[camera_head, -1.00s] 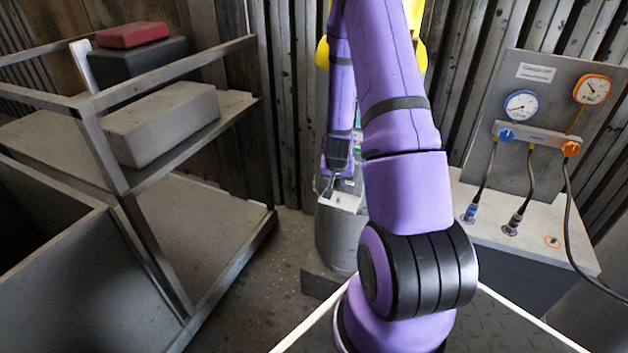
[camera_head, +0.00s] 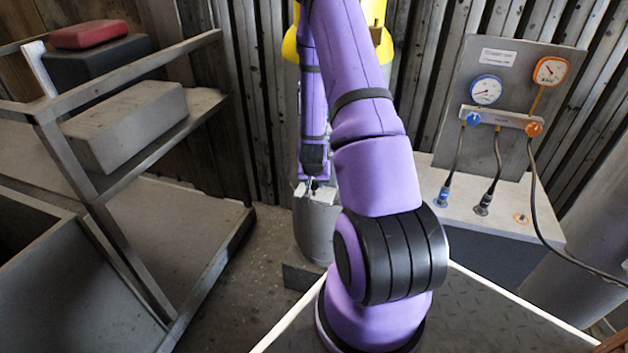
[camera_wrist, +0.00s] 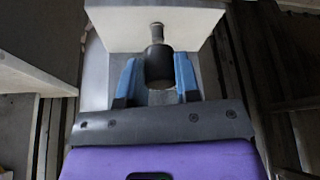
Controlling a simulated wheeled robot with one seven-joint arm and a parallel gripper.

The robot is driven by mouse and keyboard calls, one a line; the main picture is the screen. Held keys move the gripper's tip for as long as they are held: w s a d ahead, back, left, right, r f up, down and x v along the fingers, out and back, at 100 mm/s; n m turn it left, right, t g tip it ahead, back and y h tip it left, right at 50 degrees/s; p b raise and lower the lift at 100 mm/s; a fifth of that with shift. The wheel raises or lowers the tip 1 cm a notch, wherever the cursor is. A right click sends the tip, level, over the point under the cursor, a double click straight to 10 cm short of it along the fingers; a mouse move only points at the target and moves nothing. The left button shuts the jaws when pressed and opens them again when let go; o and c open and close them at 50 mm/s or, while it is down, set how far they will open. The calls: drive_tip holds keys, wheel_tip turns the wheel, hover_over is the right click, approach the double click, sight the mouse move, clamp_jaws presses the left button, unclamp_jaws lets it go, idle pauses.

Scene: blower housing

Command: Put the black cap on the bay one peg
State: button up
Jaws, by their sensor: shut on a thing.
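My gripper (camera_wrist: 157,85) has blue fingers and is shut on the black cap (camera_wrist: 159,66), a short dark cylinder between them in the wrist view. A narrower grey stem (camera_wrist: 157,32) stands in line just past the cap, against a pale block (camera_wrist: 110,30). It looks like a peg; I cannot tell whether the cap touches it or sits on it. In the head view my gripper (camera_head: 312,184) points down at the white top (camera_head: 318,196) of a grey round stand (camera_head: 312,235). The cap is too small to make out there.
A metal rack (camera_head: 225,212) with a grey box (camera_head: 125,125) stands left. At right, a bench (camera_head: 425,185) carries a panel with a blue gauge (camera_head: 486,90), an orange gauge (camera_head: 551,70) and hanging hoses. A yellow object (camera_head: 375,40) is behind my arm.

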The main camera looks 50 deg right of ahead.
drive_tip(key=shift+f, duration=1.5)
drive_tip(key=o, duration=1)
drive_tip(key=shift+c, duration=0.2)
drive_tip(key=v, duration=1.1)
